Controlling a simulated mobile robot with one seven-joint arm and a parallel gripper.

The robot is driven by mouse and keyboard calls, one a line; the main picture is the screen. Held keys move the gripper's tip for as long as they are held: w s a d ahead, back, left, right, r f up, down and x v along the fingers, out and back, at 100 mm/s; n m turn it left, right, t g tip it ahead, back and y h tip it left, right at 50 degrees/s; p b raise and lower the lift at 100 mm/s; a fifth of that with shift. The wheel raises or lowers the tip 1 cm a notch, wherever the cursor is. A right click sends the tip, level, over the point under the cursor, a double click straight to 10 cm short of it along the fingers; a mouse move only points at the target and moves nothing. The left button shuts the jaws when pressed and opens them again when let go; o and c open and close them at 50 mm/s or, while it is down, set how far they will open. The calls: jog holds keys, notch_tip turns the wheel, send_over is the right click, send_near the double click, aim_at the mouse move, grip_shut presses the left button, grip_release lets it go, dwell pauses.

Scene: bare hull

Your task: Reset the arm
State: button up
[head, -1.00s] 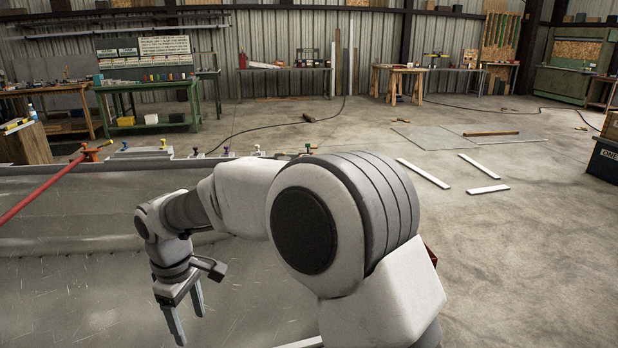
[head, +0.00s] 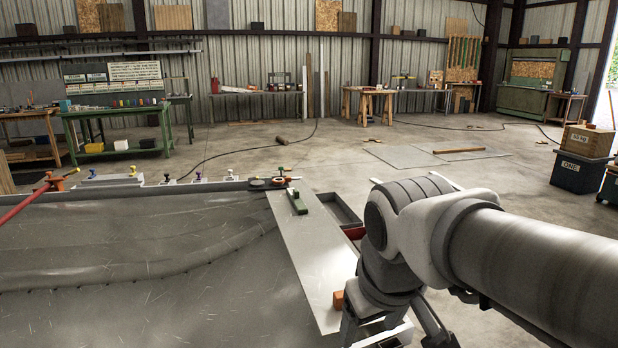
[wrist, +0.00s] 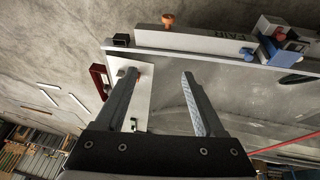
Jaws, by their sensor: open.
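My arm (head: 430,230) reaches in from the right edge of the head view, its outer part bent downward near the right end of the hull. My gripper (wrist: 160,76) is open in the wrist view, its two fingers well apart with nothing between them. The grey metal hull (head: 130,260) fills the lower left of the head view. A pale plate (head: 300,240) lies along its right end, just left of my arm. In the wrist view this plate (wrist: 143,95) shows behind the left finger. The gripper's fingertips are not clear in the head view.
A green block (head: 297,201) lies on the plate and an orange block (head: 338,299) sits at its right edge, close to my arm. Several coloured knobs line the hull's far edge. Boxes (head: 580,170) stand at the right. Concrete floor beyond the hull is mostly open, with a cable across it.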

jog(key=s+d+f+m+t, duration=0.1)
jog(key=s+d+f+m, duration=0.1)
jog(key=s+d+m, duration=0.35)
notch_tip(320, 180, up, 16)
jog(key=s+n+p, duration=0.1)
jog(key=p, duration=1.4)
jog(key=shift+p, duration=0.3)
jog(key=shift+s+d+n, duration=0.1)
jog(key=shift+n, duration=0.15)
jog(key=c, duration=0.3)
jog(key=shift+c, duration=0.2)
